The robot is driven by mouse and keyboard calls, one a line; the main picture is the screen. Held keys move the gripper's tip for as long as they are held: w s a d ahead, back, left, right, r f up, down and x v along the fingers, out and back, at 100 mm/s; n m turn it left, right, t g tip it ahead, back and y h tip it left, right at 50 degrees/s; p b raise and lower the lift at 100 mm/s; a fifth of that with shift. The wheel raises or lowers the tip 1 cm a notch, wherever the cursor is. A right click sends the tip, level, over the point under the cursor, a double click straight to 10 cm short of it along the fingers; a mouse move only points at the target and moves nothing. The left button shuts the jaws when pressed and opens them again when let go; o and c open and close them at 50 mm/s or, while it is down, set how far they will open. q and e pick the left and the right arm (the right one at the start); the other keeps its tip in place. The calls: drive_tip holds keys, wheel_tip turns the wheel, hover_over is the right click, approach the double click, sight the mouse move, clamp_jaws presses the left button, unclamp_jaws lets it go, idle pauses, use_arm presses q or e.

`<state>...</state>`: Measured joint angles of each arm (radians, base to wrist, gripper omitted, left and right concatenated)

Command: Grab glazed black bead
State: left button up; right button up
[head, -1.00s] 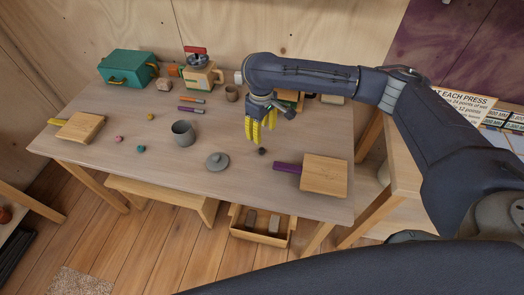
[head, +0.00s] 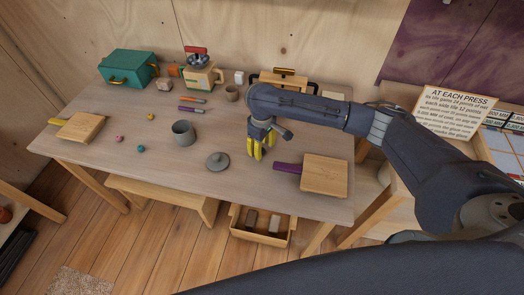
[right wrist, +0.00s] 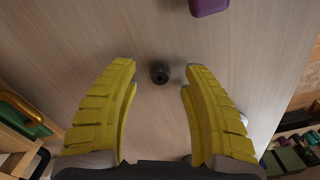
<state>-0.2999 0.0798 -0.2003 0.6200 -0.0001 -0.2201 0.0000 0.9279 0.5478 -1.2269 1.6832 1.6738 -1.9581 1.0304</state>
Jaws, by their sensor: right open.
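The glazed black bead (right wrist: 160,73) lies on the table top in the right wrist view, a small dark round thing with a hole. It sits between and slightly beyond the tips of my right gripper (right wrist: 160,68), whose yellow fingers are open and empty. In the head view my right gripper (head: 257,154) points down at the table, left of the paddle with the purple handle, and hides the bead. My left gripper does not show.
A wooden paddle (head: 325,176) with a purple handle (head: 287,167) lies close by on the right. A grey lid (head: 217,162) and a grey cup (head: 183,133) stand to the left. A pink bead (head: 119,139), teal bead (head: 141,149) and yellow bead (head: 150,116) lie farther left.

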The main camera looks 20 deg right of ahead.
drive_tip(key=shift+f, duration=0.7)
drive_tip(key=shift+c, duration=0.4)
clamp_jaws()
